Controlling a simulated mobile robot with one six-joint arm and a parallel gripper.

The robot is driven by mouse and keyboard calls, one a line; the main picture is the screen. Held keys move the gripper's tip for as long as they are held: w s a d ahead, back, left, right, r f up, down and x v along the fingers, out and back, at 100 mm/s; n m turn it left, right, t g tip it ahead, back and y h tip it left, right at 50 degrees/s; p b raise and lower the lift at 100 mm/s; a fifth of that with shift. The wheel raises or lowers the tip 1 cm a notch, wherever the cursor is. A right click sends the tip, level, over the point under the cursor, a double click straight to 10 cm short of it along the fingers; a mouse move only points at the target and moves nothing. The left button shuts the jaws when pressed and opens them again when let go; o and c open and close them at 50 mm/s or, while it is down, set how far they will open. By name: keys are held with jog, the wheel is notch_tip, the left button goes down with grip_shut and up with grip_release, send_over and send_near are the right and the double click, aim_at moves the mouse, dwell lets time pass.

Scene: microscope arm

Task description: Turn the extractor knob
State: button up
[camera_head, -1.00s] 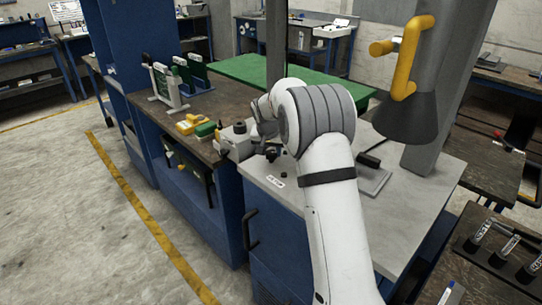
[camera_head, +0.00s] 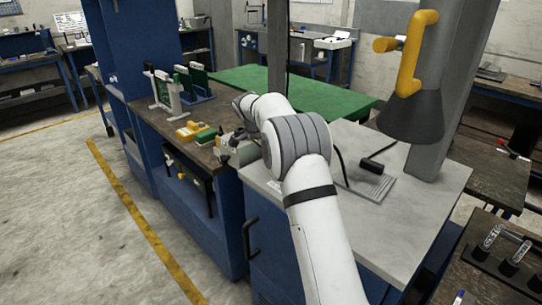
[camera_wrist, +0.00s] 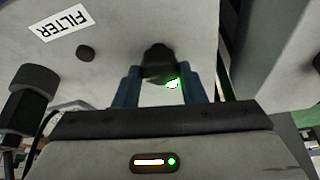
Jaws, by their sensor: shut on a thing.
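In the wrist view a dark knob (camera_wrist: 157,58) stands on a pale grey surface, between the two blue fingers of my gripper (camera_wrist: 161,76). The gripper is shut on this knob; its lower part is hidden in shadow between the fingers. A white label reading FILTER (camera_wrist: 66,22) is on the same surface. In the head view my own arm hides the fingers and the knob. The extractor's dark hood (camera_head: 412,118) hangs at the right with a yellow handle (camera_head: 407,70).
A smaller dark knob (camera_wrist: 86,53) sits near the label, and a thick black fitting (camera_wrist: 30,95) stands at the left. The pale cabinet top (camera_head: 425,205) holds a dark device on a grey plate (camera_head: 371,186). Yellow tools (camera_head: 189,131) lie on the brown bench.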

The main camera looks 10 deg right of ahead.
jog(key=shift+m, duration=0.4)
jog(key=o, duration=1)
jog(key=shift+r, duration=0.1)
jog(key=w+v, duration=0.1)
jog(key=v, duration=0.6)
jog(key=shift+s+a+r, duration=0.2)
jog(key=shift+s+r, duration=0.1)
jog(key=shift+s, duration=0.1)
